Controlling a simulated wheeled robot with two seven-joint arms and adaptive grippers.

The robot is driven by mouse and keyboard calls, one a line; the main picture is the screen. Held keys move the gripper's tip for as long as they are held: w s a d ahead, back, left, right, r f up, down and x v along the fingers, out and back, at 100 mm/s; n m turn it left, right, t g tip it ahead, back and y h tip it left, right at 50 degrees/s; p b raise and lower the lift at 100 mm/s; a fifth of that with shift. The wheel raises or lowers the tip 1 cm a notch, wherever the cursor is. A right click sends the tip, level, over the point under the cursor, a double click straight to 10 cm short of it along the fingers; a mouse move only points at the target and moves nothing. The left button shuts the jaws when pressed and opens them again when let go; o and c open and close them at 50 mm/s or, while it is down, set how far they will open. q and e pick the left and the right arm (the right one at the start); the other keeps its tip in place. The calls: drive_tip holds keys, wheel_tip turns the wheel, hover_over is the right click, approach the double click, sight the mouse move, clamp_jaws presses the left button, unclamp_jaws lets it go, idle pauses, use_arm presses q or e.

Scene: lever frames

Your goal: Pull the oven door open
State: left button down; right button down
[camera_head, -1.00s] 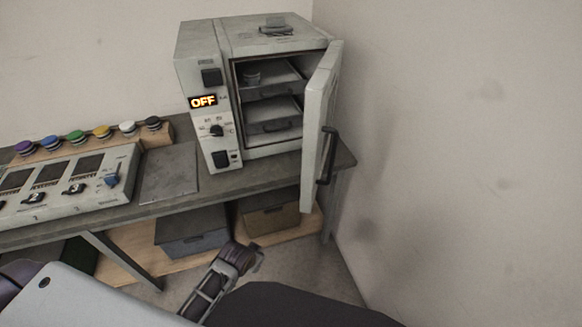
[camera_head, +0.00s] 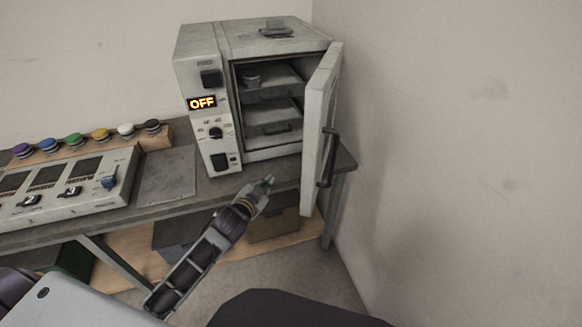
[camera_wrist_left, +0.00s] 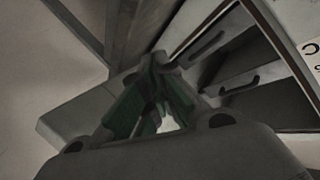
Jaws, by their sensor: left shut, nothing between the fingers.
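The oven (camera_head: 205,100) stands on the bench, a pale box with a front panel reading OFF. Its door (camera_head: 318,130) hangs wide open, swung out to the right, with a dark vertical handle (camera_head: 328,157) on its outer face. My left gripper (camera_head: 268,182) is in front of the bench edge, below the oven opening and left of the door, apart from the handle. Its greenish fingers (camera_wrist_left: 152,100) are shut and empty in the left wrist view, with the oven interior (camera_wrist_left: 235,70) beyond them at upper right. My right gripper is not in view.
Two shelves with dark handles (camera_head: 272,92) sit inside the oven. A control console (camera_head: 70,185) and a row of coloured buttons (camera_head: 100,135) are at left. Storage boxes (camera_head: 275,225) stand under the bench. A bare wall (camera_head: 460,150) closes off the right side.

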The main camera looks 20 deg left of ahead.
use_arm(q)
drive_tip(key=w+d+r+m+t+h, duration=0.3)
drive_tip(key=w+r+m+h, duration=0.2)
drive_tip(key=r+m+h, duration=0.65)
drive_tip(key=s+a+r+m+g+h, duration=0.1)
drive_tip(key=s+a+m+g+h, duration=0.1)
drive_tip(key=m+g, duration=0.6)
drive_tip(key=s+a+r+m+g+h, duration=0.1)
drive_tip(key=s+a+m+g+h, duration=0.2)
drive_tip(key=m+g, duration=0.6)
drive_tip(key=s+a+m, duration=0.1)
drive_tip(key=s+a, duration=0.1)
drive_tip(key=s, duration=0.1)
drive_tip(key=shift+s+a+r+g+h, duration=0.15)
drive_tip(key=shift+s+a+g+h, duration=0.1)
drive_tip(key=shift+g+h, duration=0.1)
drive_tip(key=shift+d, duration=0.2)
